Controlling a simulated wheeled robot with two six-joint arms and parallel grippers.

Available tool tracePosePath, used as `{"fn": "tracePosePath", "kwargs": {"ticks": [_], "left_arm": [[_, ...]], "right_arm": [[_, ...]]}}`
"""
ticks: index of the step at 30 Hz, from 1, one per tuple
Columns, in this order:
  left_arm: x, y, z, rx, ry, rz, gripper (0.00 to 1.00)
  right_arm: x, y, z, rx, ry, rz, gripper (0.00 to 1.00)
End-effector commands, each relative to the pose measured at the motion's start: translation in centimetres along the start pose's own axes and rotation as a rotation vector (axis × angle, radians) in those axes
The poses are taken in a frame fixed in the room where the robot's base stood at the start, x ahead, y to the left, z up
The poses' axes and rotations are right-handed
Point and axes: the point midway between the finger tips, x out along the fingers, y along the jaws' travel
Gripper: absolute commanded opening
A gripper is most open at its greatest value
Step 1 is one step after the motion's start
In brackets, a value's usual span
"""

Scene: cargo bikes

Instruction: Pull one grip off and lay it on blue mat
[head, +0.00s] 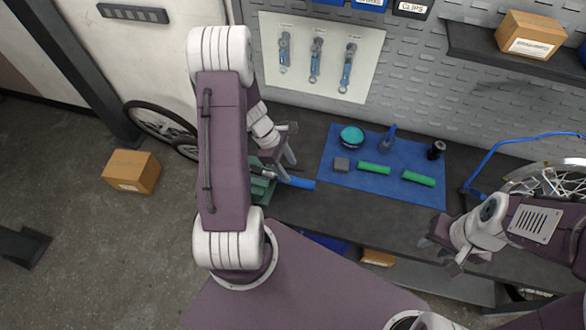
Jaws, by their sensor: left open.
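A blue grip (299,183) sticks out to the right from a green fixture (263,187), which looks like a clamp, on the dark bench. The bar inside the grip is mostly hidden behind my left arm. My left gripper (278,169) is open, just above and left of the blue grip; I cannot tell whether it touches. The blue mat (340,183) lies to the right on the bench. Two green grips lie on it, one near the middle (373,168) and one toward the right (418,178). My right gripper (439,255) is open and empty at the bench's front edge.
The mat also carries a teal round tin (352,136), a grey block (341,164), a blue tool (388,138) and a black cylinder (436,150). A spoked wheel (548,181) and blue tube stand at right. Bare mat lies along the front edge.

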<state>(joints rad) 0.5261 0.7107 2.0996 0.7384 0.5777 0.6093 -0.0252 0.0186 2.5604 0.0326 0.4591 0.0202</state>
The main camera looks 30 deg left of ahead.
Motion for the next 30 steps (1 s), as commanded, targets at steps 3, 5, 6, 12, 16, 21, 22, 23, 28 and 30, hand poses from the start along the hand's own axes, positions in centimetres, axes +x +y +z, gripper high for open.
{"fn": "tracePosePath", "kwargs": {"ticks": [3, 5, 6, 12, 16, 21, 22, 23, 28, 30], "left_arm": [[2.7, -0.2, 0.0, 0.0, 0.0, -0.006, 0.53], [3.9, -0.1, 0.0, 0.0, -0.001, -0.005, 0.53], [4.6, -0.1, 0.0, 0.0, 0.0, -0.005, 0.53], [6.7, 0.0, 0.0, 0.002, 0.0, -0.001, 0.53], [7.0, 0.0, 0.0, 0.002, 0.001, 0.0, 0.53], [7.0, 0.0, 0.0, 0.003, 0.001, 0.0, 0.5], [7.0, 0.0, 0.0, 0.003, 0.001, 0.0, 0.41], [7.0, 0.0, 0.0, 0.003, 0.001, 0.0, 0.33], [6.9, 0.0, 0.0, 0.002, 0.001, 0.0, 0.0], [6.9, 0.0, 0.0, 0.002, 0.002, 0.0, 0.1]], "right_arm": [[0.1, 0.0, 0.0, 0.0, 0.0, 0.0, 0.36], [0.2, 0.0, 0.0, 0.0, 0.0, 0.0, 0.36], [0.2, 0.0, 0.0, 0.0, 0.0, 0.0, 0.36], [0.3, 0.0, 0.0, 0.0, 0.0, 0.0, 0.36], [0.3, 0.0, 0.0, 0.0, 0.0, 0.0, 0.36], [0.3, 0.0, 0.0, 0.0, 0.0, 0.0, 0.36], [0.3, 0.0, 0.0, 0.0, 0.0, 0.0, 0.36], [0.3, 0.0, 0.0, 0.0, 0.0, 0.0, 0.36], [0.3, 0.0, 0.0, 0.0, 0.0, 0.0, 0.36], [0.3, 0.0, 0.0, 0.0, 0.0, 0.0, 0.36]]}}
